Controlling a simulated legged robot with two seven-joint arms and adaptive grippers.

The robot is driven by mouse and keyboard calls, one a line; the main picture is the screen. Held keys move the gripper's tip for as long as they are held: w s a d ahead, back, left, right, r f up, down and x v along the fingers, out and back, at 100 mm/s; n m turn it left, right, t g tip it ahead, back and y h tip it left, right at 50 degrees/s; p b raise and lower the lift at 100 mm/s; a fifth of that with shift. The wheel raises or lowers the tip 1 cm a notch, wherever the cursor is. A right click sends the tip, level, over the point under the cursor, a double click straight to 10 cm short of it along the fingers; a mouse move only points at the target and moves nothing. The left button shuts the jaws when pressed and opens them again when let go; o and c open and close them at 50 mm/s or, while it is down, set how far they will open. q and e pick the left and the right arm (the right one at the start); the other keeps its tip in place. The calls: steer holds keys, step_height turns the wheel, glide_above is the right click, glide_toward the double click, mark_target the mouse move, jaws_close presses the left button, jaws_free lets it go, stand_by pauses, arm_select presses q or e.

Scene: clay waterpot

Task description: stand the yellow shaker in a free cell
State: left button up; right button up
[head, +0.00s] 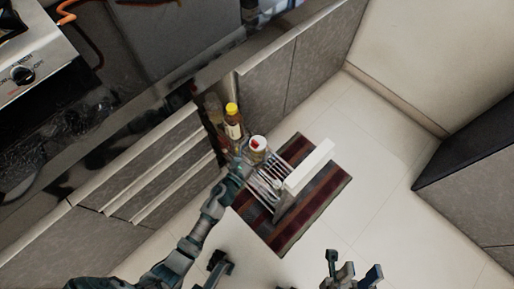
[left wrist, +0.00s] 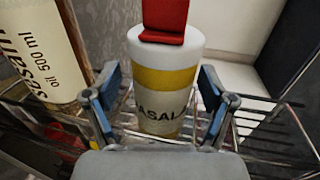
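The yellow shaker (head: 258,150) is a white and yellow-banded cylinder with a red cap flap. In the left wrist view the shaker (left wrist: 163,82) looks upright, with its base among the wires of a metal rack (left wrist: 262,128); I cannot tell whether it rests on the rack floor. My left gripper (left wrist: 160,78) has a finger on each side of the shaker, with a narrow gap at the left finger, so it looks open. In the head view my left gripper (head: 240,165) is beside the shaker. My right gripper (head: 351,268) is spread and empty at the bottom edge.
An oil bottle with a yellow cap (head: 233,122) stands left of the shaker. The pull-out wire rack (head: 265,182) has a white front panel (head: 310,168) and stands out over a striped rug (head: 322,192). Drawers (head: 165,165) lie to the left. Floor is clear to the right.

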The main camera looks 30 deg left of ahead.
arm_select(q)
steer(key=shift+a, duration=0.1)
steer(key=shift+s+f, duration=0.1)
steer(key=shift+s, duration=0.4)
steer(key=s+a, duration=0.1)
steer(key=s, duration=1)
steer(key=shift+a, duration=0.35)
steer(key=shift+w, duration=0.1)
